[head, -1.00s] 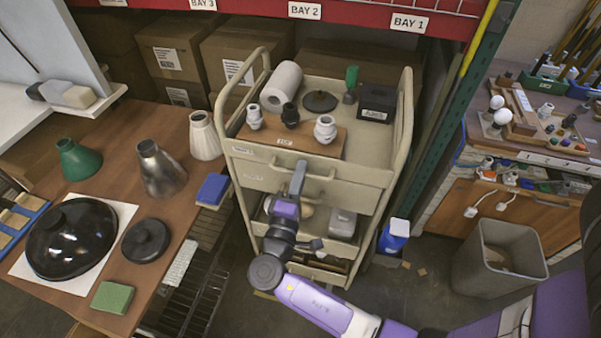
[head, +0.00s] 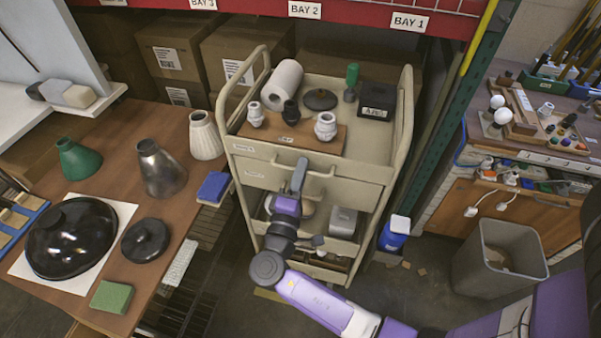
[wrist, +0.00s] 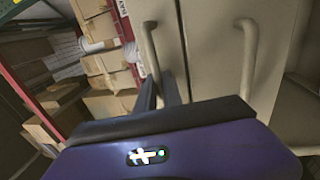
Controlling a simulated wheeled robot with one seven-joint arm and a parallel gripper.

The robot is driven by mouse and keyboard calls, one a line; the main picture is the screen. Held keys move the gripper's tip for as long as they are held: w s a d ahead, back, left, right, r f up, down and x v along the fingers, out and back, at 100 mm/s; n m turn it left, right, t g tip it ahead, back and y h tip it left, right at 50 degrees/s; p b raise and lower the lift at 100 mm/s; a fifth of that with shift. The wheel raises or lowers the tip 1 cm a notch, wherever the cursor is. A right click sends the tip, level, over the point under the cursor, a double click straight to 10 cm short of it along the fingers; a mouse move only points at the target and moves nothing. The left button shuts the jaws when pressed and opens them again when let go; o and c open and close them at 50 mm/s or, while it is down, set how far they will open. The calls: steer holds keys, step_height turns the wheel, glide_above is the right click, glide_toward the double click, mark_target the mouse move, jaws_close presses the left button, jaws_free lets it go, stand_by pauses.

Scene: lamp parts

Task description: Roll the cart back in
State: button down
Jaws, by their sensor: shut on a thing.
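The cart (head: 392,168) is a beige trolley with a top tray, a front panel with a bar handle and lower shelves. It stands below the bay signs, between the wooden bench and the green rack post. My gripper (head: 301,170) is at the cart's front, shut on the bar handle (head: 318,174). In the wrist view the handle (wrist: 150,48) rises from between my fingers, which are partly hidden by the wrist body. On the cart's top are a paper roll (head: 282,84), white and black sockets on a wooden block (head: 285,133), a dark disc, a green-handled tool and a black box.
The wooden bench (head: 120,190) with lamp shades is close on the left. A blue-and-white container (head: 395,232) stands on the floor just right of the cart. A grey bin (head: 497,270) is farther right. Boxes (head: 172,58) stand behind under the rack.

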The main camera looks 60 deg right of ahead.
mark_target(312, 143)
steer(key=f+b+x, duration=0.1)
steer(key=b+x, duration=0.1)
steer(key=x, duration=0.3)
steer(key=f+b+x, duration=0.1)
steer(key=b+x, duration=0.2)
steer(key=x, duration=0.3)
steer(key=f+b+x, duration=0.1)
steer(key=b+x, duration=0.1)
steer(key=x, duration=0.3)
steer(key=shift+w+d+f+b, duration=0.1)
steer(key=shift+d+f+b, duration=0.2)
steer(key=shift+d, duration=0.35)
steer(key=shift+b+x, duration=0.5)
steer(key=shift+x, duration=0.6)
steer(key=c, duration=1.8)
jaws_free()
steer(key=shift+o, duration=0.2)
steer(key=shift+b+v, duration=0.65)
steer(key=shift+v, duration=3.25)
steer(key=shift+w, duration=0.1)
